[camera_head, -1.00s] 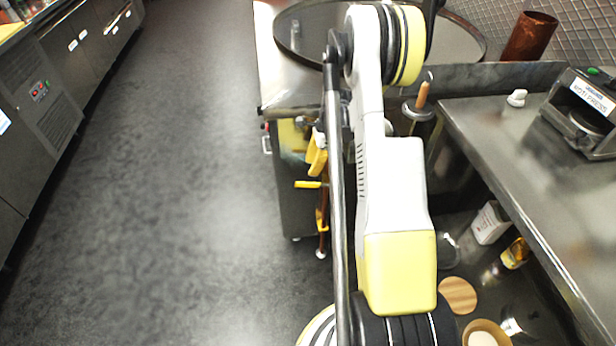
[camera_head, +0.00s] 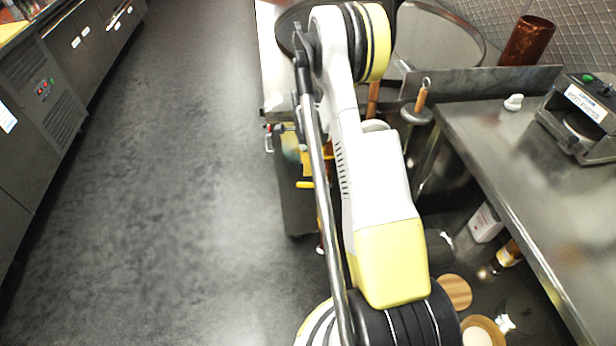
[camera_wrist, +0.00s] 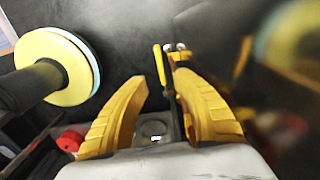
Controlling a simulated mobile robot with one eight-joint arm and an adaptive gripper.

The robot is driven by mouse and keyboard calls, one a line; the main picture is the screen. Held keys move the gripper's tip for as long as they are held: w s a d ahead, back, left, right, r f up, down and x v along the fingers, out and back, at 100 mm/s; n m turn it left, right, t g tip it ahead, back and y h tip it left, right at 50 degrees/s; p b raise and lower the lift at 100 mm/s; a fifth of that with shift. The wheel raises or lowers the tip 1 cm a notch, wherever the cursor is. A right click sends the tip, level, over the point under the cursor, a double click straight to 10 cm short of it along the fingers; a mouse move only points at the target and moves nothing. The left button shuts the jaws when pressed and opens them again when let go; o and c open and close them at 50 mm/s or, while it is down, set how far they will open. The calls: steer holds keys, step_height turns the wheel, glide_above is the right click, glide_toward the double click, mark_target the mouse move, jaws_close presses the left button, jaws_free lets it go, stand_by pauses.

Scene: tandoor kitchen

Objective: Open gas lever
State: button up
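The yellow gas lever (camera_head: 305,184) juts out from the front side of the steel tandoor cabinet (camera_head: 298,208), partly hidden behind my arm in the head view. In the wrist view the lever (camera_wrist: 160,66) is a thin yellow handle beside silver pipe fittings. My gripper (camera_wrist: 161,78) is open, its two yellow fingers spread apart. The lever shows in the gap between the fingertips, nearer the right finger. I cannot tell whether either finger touches it. In the head view my gripper is mostly hidden by the arm.
A steel counter (camera_head: 500,150) with a roti press (camera_head: 582,115) stands on the right. Bottles and round wooden pieces sit on the shelf below it. A copper cup (camera_head: 527,40) stands at the back. The floor (camera_head: 170,190) on the left is clear.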

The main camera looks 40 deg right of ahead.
mark_target(307, 183)
step_height(307, 183, down, 10)
steer(key=b, duration=0.4)
steer(key=shift+f, duration=0.1)
jaws_close()
